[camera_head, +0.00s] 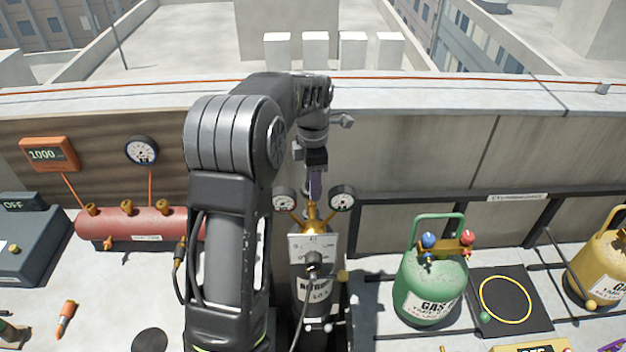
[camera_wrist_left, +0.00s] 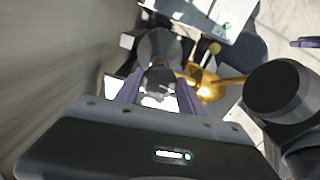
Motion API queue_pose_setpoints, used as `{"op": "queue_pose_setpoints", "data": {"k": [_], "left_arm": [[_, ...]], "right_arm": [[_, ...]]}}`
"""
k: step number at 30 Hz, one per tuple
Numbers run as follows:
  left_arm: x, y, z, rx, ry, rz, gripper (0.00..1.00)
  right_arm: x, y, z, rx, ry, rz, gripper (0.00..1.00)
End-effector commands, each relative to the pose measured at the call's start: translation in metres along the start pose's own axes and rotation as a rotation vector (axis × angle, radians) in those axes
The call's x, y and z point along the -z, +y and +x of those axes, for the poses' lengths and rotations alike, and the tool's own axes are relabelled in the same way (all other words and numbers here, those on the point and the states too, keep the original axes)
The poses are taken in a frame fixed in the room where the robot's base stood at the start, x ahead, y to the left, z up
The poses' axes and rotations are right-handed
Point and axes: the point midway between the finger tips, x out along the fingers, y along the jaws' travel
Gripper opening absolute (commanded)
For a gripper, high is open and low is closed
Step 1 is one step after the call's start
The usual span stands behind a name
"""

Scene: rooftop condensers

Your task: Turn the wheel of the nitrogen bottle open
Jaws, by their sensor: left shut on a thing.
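The nitrogen bottle (camera_head: 308,289) stands below my left arm, with a white panel on its front and brass fittings (camera_head: 312,222) at its top. Two round gauges (camera_head: 283,199) (camera_head: 342,198) flank the fittings. My left gripper (camera_head: 315,195) points down at the top of the bottle, just behind the gauges. In the left wrist view its purple fingers (camera_wrist_left: 157,95) are closed about a grey rounded part (camera_wrist_left: 157,50), which looks like the bottle's wheel. The brass fittings (camera_wrist_left: 206,88) lie right beside it there. The wheel's outline is mostly hidden by the gripper. My right gripper is in neither view.
A green gas bottle (camera_head: 432,286) stands to the right, beside a dark mat with a yellow ring (camera_head: 505,277). A red tank (camera_head: 140,222) lies at left, near a dark box (camera_head: 32,250). A concrete parapet (camera_head: 420,150) runs close behind the bottle.

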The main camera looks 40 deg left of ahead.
Motion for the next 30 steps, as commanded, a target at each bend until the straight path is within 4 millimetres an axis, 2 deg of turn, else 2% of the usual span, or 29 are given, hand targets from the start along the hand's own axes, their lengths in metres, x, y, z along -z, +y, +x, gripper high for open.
{"op": "queue_pose_setpoints", "data": {"k": [9, 23, 24, 30], "left_arm": [[-0.0005, 0.0014, -0.0012, -0.003, -0.001, -0.132, 0.05], [-0.0002, 0.0016, -0.0008, -0.002, -0.002, -0.153, 0.05], [-0.0002, 0.0016, -0.0009, -0.002, -0.002, -0.153, 0.47], [-0.0001, 0.0012, -0.0005, -0.001, -0.001, -0.151, 0.64]], "right_arm": [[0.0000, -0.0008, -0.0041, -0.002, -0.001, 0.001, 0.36], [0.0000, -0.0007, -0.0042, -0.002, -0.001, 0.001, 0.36], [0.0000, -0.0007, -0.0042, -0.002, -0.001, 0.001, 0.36], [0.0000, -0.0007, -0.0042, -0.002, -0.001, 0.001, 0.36]]}}
